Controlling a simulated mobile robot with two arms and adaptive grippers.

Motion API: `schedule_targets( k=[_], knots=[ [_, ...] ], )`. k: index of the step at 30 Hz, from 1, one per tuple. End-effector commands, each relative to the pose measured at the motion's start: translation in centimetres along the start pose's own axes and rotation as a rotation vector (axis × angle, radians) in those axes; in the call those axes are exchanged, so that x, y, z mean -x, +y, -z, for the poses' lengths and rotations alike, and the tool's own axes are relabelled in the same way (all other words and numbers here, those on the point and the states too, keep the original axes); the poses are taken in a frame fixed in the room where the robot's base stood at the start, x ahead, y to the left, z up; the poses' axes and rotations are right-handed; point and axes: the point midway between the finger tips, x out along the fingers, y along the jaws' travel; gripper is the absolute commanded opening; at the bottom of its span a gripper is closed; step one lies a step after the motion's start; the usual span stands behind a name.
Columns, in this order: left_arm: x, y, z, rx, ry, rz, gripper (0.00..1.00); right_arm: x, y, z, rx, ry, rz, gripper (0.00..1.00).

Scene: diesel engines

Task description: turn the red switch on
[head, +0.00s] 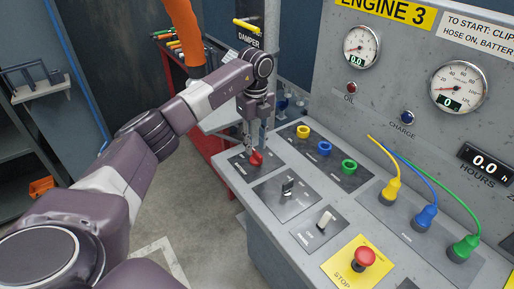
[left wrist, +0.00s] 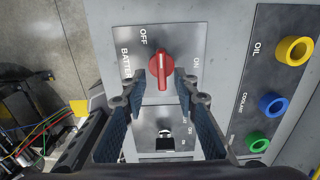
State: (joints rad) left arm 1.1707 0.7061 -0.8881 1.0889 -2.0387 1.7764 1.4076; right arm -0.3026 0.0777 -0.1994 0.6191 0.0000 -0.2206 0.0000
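The red switch (head: 256,158) is a rotary knob on a dark plate at the far left end of the grey console. In the left wrist view the red switch (left wrist: 161,64) has OFF at its upper left and ON at its upper right, beside a partly hidden label starting "BATT". Its long handle runs roughly up and down in that picture; I cannot tell which mark it is set to. My left gripper (head: 258,147) points down over it. In the left wrist view the left gripper (left wrist: 161,78) is open, a fingertip on each side of the knob's lower part, with gaps visible. My right gripper is not in view.
Beside the switch are a key switch (head: 288,187), a toggle (head: 325,220) and a red stop button (head: 364,258). Yellow (head: 303,131), blue (head: 324,148) and green (head: 349,166) rings stand behind. Cabled plugs (head: 425,217) rise at right. A red tool cart (head: 205,110) stands beyond.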

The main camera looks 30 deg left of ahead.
Motion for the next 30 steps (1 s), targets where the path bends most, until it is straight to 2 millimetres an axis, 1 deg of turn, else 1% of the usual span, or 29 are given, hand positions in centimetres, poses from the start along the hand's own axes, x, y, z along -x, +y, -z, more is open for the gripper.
schedule_targets(
  k=[1,3,6,10,15,17,24,25,30],
  knots=[
    [-0.7,0.1,0.1,0.000,0.002,-0.004,0.28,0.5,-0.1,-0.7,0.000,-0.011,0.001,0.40],
    [-1.7,0.1,0.1,0.001,0.002,-0.003,0.28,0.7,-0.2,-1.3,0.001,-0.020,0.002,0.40],
    [-2.7,0.0,0.1,0.001,0.002,-0.002,0.28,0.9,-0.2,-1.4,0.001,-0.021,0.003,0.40],
    [-3.4,0.0,0.0,0.000,0.000,0.001,0.28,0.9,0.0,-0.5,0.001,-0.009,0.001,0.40],
    [-3.5,0.0,0.0,0.000,0.000,0.001,0.28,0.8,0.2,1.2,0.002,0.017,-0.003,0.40],
    [-3.5,0.0,0.0,0.000,0.000,0.001,0.28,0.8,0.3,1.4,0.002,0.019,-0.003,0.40],
    [-3.5,0.0,0.0,0.000,0.000,0.001,0.02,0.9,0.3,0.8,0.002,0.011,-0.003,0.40],
    [-3.5,0.0,0.0,0.000,0.000,0.001,0.00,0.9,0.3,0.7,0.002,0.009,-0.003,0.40],
    [-3.5,0.0,0.0,-0.001,0.000,0.001,0.00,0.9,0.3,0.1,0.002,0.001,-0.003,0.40]
  ],
)
